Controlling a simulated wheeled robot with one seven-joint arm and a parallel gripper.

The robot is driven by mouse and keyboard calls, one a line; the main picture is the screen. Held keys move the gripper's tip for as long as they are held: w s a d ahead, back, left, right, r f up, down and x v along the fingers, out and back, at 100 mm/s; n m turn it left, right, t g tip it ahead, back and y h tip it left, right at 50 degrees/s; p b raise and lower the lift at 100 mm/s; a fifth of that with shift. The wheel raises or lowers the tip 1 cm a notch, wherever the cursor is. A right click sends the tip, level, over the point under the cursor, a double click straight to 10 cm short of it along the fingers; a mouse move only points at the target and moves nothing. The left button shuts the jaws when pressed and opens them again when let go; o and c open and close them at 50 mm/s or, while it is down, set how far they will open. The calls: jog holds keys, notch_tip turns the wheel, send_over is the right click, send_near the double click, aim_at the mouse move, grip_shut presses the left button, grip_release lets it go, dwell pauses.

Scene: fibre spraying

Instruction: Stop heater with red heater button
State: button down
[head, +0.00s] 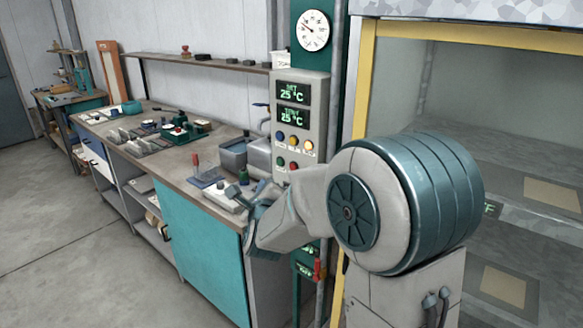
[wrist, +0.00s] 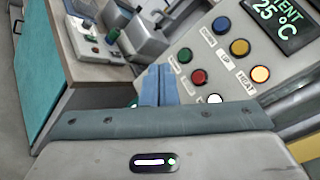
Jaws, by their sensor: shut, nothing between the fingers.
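The control panel (head: 313,95) is a light grey box on a dark green post. Its red button (head: 293,165) sits in the lower row, right of a green button (head: 281,161). In the wrist view the red button (wrist: 199,77) lies between the green button (wrist: 184,54) and a white button (wrist: 215,99). Its label is too small to read. A glowing orange button (wrist: 260,74) labelled HEAT is in the upper row. My gripper (wrist: 158,72) is shut and empty. Its fingertips show left of the red button, apparently apart from it. In the head view my gripper (head: 242,192) is left of and below the panel.
The panel's upper row also has a blue button (wrist: 221,24) and a yellow button (wrist: 239,47). Two displays both read 25 °C. A workbench (head: 175,160) with tools and bins stands left. A yellow-framed glass booth (head: 480,90) is at right. Floor at left is clear.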

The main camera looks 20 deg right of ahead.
aim_at(293, 167)
jog(key=shift+w+d+p, duration=0.2)
jog(key=shift+w+d, duration=0.65)
jog(key=shift+d, duration=0.35)
jog(key=shift+w+d+p, duration=0.15)
jog(key=shift+w+d, duration=0.75)
jog(key=shift+d, duration=0.3)
jog(key=shift+w+d+p, duration=0.2)
jog(key=shift+w+d, duration=0.65)
jog(key=shift+d, duration=0.35)
jog(key=shift+w+d+b, duration=0.25)
jog(key=shift+d+b, duration=0.05)
jog(key=shift+b, duration=0.4)
